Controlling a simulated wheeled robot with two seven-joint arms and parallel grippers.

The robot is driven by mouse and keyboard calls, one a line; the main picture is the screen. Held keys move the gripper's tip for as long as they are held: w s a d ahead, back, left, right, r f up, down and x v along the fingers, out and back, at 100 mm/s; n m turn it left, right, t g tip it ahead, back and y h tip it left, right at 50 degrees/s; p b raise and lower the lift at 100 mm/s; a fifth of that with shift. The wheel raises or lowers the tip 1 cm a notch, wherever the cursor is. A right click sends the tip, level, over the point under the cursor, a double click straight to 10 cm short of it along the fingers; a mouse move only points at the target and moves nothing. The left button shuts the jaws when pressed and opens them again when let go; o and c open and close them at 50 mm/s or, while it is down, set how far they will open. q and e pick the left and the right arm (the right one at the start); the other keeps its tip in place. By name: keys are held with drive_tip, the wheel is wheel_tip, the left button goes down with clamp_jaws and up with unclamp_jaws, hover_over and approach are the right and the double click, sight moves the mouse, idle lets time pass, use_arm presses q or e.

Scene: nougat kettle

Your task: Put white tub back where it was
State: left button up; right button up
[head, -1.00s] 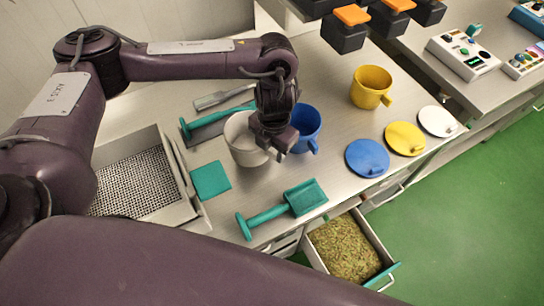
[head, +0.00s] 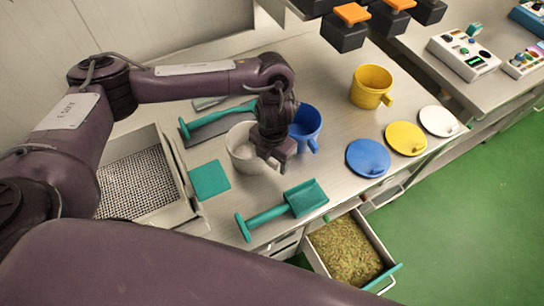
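The white tub (head: 241,153) stands upright on the steel worktop, or just above it; I cannot tell if its base touches. My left gripper (head: 284,159) is at the tub's right side, over where a handle would be, and appears shut on it. The gripper and wrist hide that side of the tub. The blue tub (head: 307,122) is close behind and to the right of the gripper. My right gripper is out of view.
A teal square (head: 210,180) and a teal-handled scoop (head: 285,207) lie in front. A yellow tub (head: 371,86) and blue (head: 367,157), yellow (head: 405,138) and white (head: 438,121) lids are to the right. A mesh-bottomed tray (head: 140,185) is left. An open drawer (head: 347,249) sits below.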

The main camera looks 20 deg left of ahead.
use_arm(q)
wheel_tip(320, 180, up, 12)
drive_tip(key=shift+d+r+p, duration=0.15)
drive_tip(key=shift+d+p, duration=0.05)
drive_tip(key=shift+p, duration=0.2)
idle(0.4)
idle(0.5)
